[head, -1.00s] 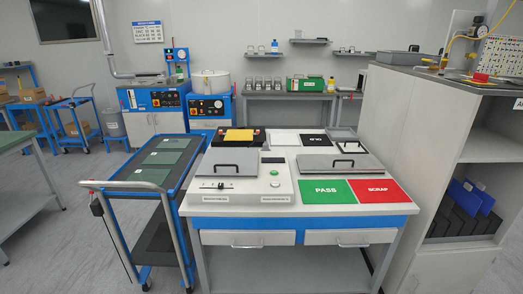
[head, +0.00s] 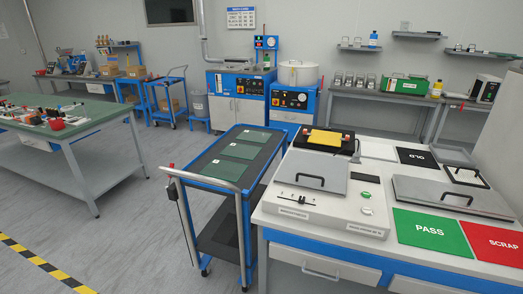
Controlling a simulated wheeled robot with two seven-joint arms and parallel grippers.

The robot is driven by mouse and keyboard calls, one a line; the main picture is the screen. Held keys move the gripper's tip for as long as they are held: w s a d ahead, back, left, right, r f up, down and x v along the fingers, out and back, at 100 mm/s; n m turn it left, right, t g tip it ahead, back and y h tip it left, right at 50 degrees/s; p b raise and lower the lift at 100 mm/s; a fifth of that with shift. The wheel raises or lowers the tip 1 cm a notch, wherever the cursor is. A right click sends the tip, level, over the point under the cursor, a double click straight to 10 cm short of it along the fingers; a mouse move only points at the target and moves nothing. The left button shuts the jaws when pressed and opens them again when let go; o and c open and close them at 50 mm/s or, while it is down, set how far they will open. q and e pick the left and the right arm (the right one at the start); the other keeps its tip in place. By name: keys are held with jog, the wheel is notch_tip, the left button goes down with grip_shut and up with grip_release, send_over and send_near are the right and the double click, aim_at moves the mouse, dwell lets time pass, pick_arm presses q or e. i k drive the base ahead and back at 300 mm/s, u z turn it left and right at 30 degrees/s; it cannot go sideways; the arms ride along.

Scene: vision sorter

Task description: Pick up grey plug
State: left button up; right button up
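I cannot make out a grey plug in the head view. Several small items, red, black and pale, lie on the green-topped table (head: 107,116) at the left, too small to tell apart. A red round item (head: 56,124) is near that table's front edge. Neither of my grippers is in view.
A blue cart (head: 205,182) with green boards stands in the middle. Right of it is a white workbench (head: 285,222) with a lidded device (head: 312,171), a green PASS mat (head: 432,231) and a red SCRAP mat (head: 492,243). Grey floor (head: 110,235) is free between table and cart.

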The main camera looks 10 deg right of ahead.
aim_at(355, 159)
jog(key=u, duration=0.25)
jog(key=i, duration=0.9)
jog(key=z, duration=0.65)
jog(key=i, duration=0.6)
jog(key=z, duration=0.55)
